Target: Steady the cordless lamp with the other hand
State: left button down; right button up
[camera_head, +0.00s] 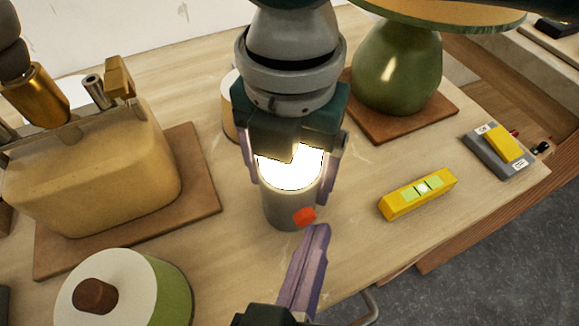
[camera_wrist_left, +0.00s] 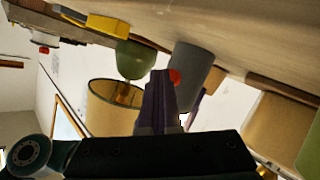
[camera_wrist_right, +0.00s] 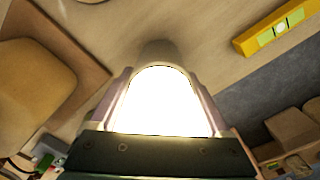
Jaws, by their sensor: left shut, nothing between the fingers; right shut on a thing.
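The cordless lamp (camera_head: 285,207) is a grey cylinder with a brightly glowing top and a red button (camera_head: 305,217) on its side. It is upright at the middle of the table; I cannot tell whether its base touches the wood. My right gripper (camera_head: 291,170) is shut around its upper part from above, and the glow fills the space between the fingers in the right wrist view (camera_wrist_right: 165,100). My left gripper (camera_head: 319,232) is shut and empty, its purple fingertips close to the button. The left wrist view shows the lamp (camera_wrist_left: 197,75) just beyond those fingers; contact is unclear.
A green-based lamp (camera_head: 398,70) stands on a brown board behind right. A yellow level (camera_head: 418,193) and a grey block with a yellow switch (camera_head: 493,148) lie right. A tan-based lamp (camera_head: 95,175) stands left. A round white-and-green object (camera_head: 125,290) sits front left.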

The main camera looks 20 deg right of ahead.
pick_arm(q)
jog(key=s, duration=0.6)
dwell(0.5)
jog(key=shift+s+d, duration=0.1)
pick_arm(e)
jog(key=o, duration=1.4)
